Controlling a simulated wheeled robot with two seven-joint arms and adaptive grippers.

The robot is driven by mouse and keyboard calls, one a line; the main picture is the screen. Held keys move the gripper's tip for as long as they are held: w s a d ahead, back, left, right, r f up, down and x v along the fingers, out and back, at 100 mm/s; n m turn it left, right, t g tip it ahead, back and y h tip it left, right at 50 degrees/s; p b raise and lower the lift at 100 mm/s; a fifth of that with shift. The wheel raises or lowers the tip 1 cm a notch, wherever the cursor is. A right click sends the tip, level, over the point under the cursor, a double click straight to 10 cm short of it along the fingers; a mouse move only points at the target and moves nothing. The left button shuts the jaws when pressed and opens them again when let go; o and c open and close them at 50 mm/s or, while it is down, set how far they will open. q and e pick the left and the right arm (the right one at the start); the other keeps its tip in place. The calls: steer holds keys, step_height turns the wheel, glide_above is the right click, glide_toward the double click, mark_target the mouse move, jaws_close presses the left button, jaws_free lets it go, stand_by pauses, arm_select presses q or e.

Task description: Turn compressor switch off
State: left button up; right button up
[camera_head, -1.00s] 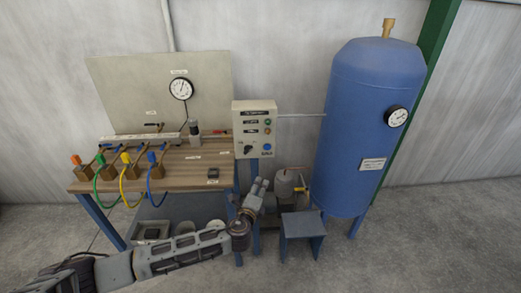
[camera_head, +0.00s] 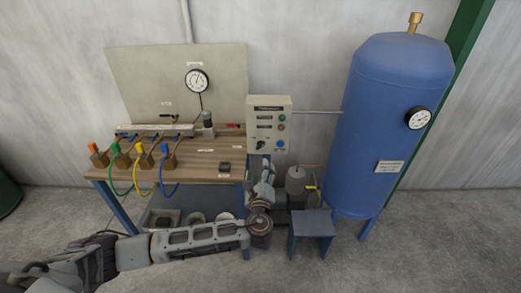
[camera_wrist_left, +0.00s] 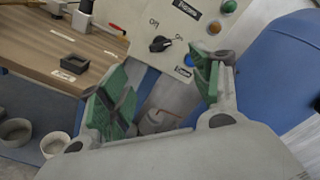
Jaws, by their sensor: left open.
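The compressor switch (camera_head: 261,144) is a black rotary knob low on the pale control panel (camera_head: 285,106). In the left wrist view the knob (camera_wrist_left: 160,44) sits near printed labels, with its pointer tilted. My left gripper (camera_head: 266,170) is just below the panel, pointing up at it. In the left wrist view the gripper (camera_wrist_left: 160,92) is open, its green-padded fingers apart with nothing between them. The knob is beyond the fingertips, apart from them. My right gripper is not in view.
A wooden workbench (camera_head: 205,165) with valves and hoses stands left of the panel. A blue tank (camera_head: 385,110) stands to the right. A small compressor unit (camera_head: 297,186) and a blue stool (camera_head: 312,224) are below. A blue button (camera_wrist_left: 187,60) lies close to the knob.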

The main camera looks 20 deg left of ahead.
mark_target(260, 147)
arm_select(q)
steer(key=shift+w, duration=0.1)
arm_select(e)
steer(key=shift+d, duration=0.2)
arm_select(q)
steer(key=b+x, duration=0.4)
steer(key=x, duration=0.8)
steer(key=shift+w+f+b, duration=0.1)
steer(key=shift+f+b, duration=0.05)
steer(key=shift+b, duration=0.25)
steer(key=shift+w+a, duration=0.2)
steer(key=shift+w, duration=0.4)
steer(key=c, duration=1)
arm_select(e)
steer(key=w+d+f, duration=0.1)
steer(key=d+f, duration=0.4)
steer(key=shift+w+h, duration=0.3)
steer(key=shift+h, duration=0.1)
